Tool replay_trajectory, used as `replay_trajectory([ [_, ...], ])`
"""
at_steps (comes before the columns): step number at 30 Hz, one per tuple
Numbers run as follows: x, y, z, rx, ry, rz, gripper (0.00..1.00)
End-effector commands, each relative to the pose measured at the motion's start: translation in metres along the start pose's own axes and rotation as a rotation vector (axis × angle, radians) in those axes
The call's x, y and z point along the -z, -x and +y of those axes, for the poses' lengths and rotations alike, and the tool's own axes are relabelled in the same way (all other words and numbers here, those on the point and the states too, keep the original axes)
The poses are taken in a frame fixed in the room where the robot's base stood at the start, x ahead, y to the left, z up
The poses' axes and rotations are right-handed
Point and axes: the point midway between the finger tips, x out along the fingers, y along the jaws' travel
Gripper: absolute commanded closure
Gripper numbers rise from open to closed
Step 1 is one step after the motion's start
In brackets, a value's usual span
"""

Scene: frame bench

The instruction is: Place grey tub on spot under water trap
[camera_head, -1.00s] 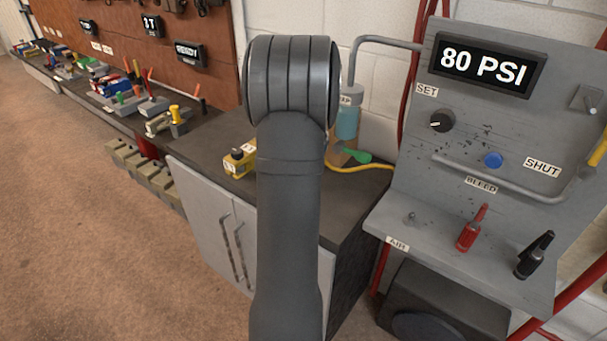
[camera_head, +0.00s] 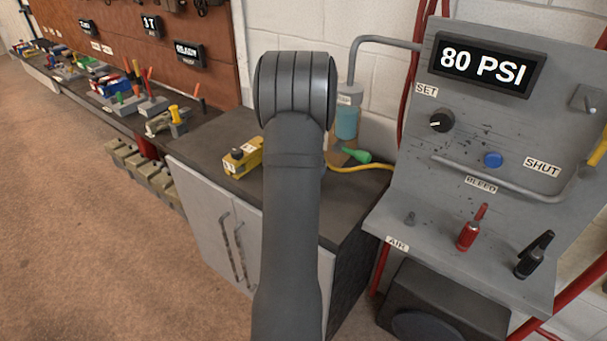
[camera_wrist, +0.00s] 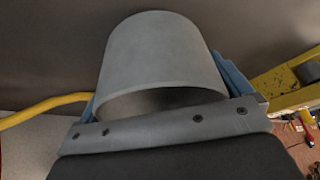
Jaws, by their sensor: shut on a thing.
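The grey tub (camera_wrist: 165,55) fills the middle of the wrist view, its open rim facing the camera. My gripper (camera_wrist: 160,88) is shut on it, with a blue finger on each side. In the head view my own arm hides the gripper and tub. The water trap (camera_head: 346,120), a clear bowl with blue-green contents, hangs from a grey pipe against the wall. A tan patch (camera_head: 339,157) shows partly below the trap; my arm covers much of this area, and I cannot make out the spot's outline.
A yellow box (camera_head: 243,158) sits on the dark bench top (camera_head: 205,140), left of my arm. A green nozzle (camera_head: 356,155) with a yellow hose (camera_head: 362,168) lies right of it. The grey 80 PSI panel (camera_head: 470,150) stands at the right.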

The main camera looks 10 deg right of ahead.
Motion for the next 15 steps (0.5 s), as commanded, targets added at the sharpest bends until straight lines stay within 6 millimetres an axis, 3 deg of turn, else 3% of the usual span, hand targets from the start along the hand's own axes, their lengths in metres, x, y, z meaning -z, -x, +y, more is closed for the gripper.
replay_trajectory([
  [1,-0.001,-0.002,0.000,0.000,0.000,-0.001,0.29],
  [2,-0.001,-0.002,0.000,0.000,0.000,-0.001,0.00],
  [10,0.001,0.001,0.000,0.000,0.000,0.000,0.00],
  [15,0.002,0.019,0.000,0.000,0.000,0.002,0.00],
])
